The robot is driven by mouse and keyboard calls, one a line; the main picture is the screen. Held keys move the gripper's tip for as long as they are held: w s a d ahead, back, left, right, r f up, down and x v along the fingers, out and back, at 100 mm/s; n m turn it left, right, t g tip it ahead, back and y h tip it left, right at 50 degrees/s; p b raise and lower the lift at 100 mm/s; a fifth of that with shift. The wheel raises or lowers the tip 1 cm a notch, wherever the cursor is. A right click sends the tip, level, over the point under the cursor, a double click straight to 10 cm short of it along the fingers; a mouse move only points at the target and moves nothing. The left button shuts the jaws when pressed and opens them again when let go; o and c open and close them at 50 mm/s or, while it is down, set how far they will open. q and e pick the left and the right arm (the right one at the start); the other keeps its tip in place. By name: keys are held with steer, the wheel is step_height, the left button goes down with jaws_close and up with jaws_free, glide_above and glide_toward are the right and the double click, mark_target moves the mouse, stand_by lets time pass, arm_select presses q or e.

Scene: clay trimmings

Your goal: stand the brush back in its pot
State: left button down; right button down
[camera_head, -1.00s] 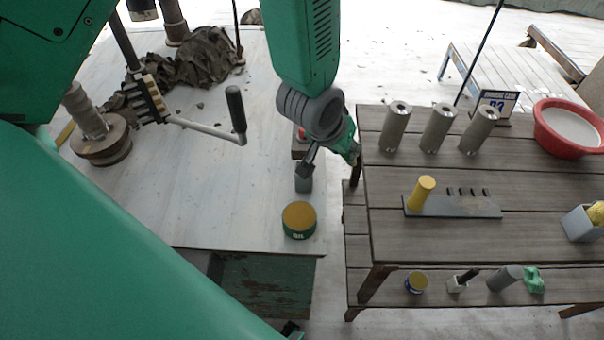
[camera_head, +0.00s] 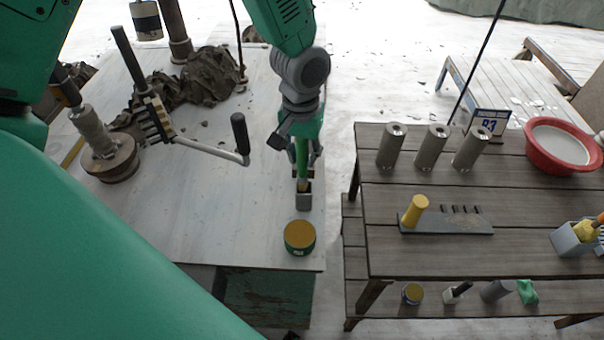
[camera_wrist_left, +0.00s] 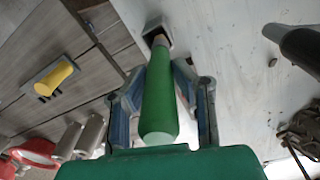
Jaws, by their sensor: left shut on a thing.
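The brush (camera_head: 302,155) has a green handle and a pale ferrule. My left gripper (camera_head: 303,162) is shut on its handle and points down over the pot. The brush looks near upright in the head view. The small grey square pot (camera_head: 304,202) stands on the pale board's right part, behind the oil tin. In the left wrist view the green handle (camera_wrist_left: 160,105) lies between both fingers (camera_wrist_left: 163,95). Its far end meets the dark mouth of the pot (camera_wrist_left: 157,36). I cannot tell how deep the bristles sit in it. My right gripper is not in view.
A green oil tin (camera_head: 299,238) stands just in front of the pot. A crank handle (camera_head: 240,140) juts up to the left. A slatted table (camera_head: 450,255) with grey cylinders (camera_head: 431,147) and a red basin (camera_head: 535,160) stands right. Bare board lies left of the pot.

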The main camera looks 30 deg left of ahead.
mark_target(306, 177)
arm_select(q)
steer(key=shift+w+d+f, duration=0.1)
steer(key=shift+d+f, duration=0.35)
steer(key=shift+f, duration=0.4)
step_height(306, 177, down, 3)
steer(key=shift+d+f, duration=0.1)
steer(key=shift+s+a+f, duration=0.3)
steer(key=shift+w+a+f, duration=0.2)
steer(key=shift+w, duration=0.05)
steer(key=shift+f, duration=0.25)
steer(key=c, duration=1.3)
jaws_free()
steer(key=shift+d+r, duration=0.1)
steer(key=shift+d, duration=0.35)
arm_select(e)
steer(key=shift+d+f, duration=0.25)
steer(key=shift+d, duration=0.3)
